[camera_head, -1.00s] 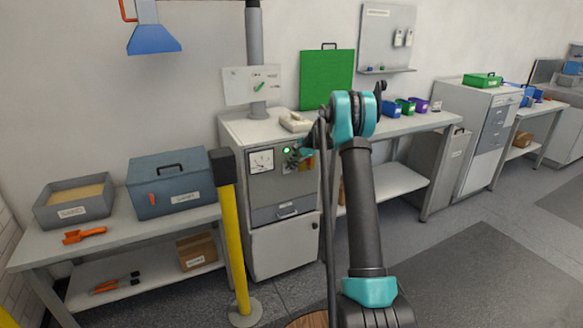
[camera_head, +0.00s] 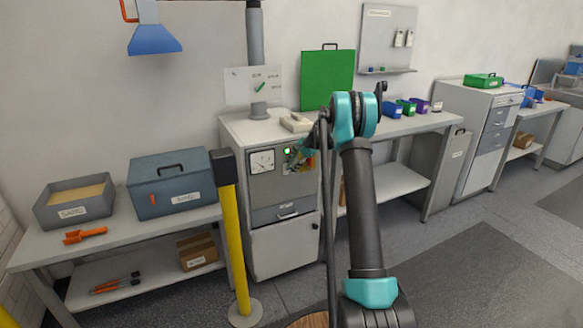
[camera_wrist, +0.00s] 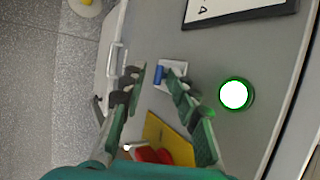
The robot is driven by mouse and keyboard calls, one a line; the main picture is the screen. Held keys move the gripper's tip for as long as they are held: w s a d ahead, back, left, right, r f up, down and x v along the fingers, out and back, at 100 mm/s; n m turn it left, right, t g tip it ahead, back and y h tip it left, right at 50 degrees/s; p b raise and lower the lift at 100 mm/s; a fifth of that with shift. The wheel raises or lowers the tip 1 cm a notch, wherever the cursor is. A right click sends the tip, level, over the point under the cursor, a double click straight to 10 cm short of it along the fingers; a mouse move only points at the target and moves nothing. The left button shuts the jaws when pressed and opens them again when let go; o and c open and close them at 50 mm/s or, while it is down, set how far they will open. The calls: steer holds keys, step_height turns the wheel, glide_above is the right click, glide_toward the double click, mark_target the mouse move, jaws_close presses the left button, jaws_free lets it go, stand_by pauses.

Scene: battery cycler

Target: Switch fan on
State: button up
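The cabinet (camera_head: 284,236) stands in the middle of the head view, with a dial gauge (camera_head: 262,162) and a lit green lamp (camera_head: 287,151) on its upper front. In the wrist view, a small blue switch lever (camera_wrist: 158,75) sits on a pale plate beside the lit green lamp (camera_wrist: 234,95). My gripper (camera_wrist: 155,74) is open, with its two fingertips apart on either side of the blue lever in the picture. I cannot tell whether either finger touches it. In the head view my gripper is small beside the panel and partly hidden by my arm.
A red knob on a yellow plate (camera_wrist: 158,132) lies close below the fingers in the wrist view. A yellow post (camera_head: 235,240) stands left of the cabinet. A blue fume hood (camera_head: 153,40) hangs at upper left. Open floor lies at right.

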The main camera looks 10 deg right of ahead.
steer(key=v, duration=0.7)
steer(key=shift+d+r, duration=0.2)
steer(key=shift+r, duration=0.1)
steer(key=s+a+r+n+h, duration=0.1)
steer(key=s+n+h, duration=0.15)
steer(key=s, duration=1.15)
steer(key=s+a+r+n+h, duration=0.1)
steer(key=s+n, duration=0.3)
steer(key=s, duration=1)
steer(key=s+d+f+n+h, duration=0.1)
steer(key=s+f+n, duration=0.2)
steer(key=s, duration=1)
steer(key=s+f+n+h, duration=0.1)
steer(key=s+f+n, duration=0.2)
steer(key=s, duration=1)
step_height(320, 180, down, 3)
steer(key=shift+s+d+r+n+t, duration=0.15)
steer(key=shift+s+d+n+t, duration=0.15)
steer(key=shift+d+n, duration=0.1)
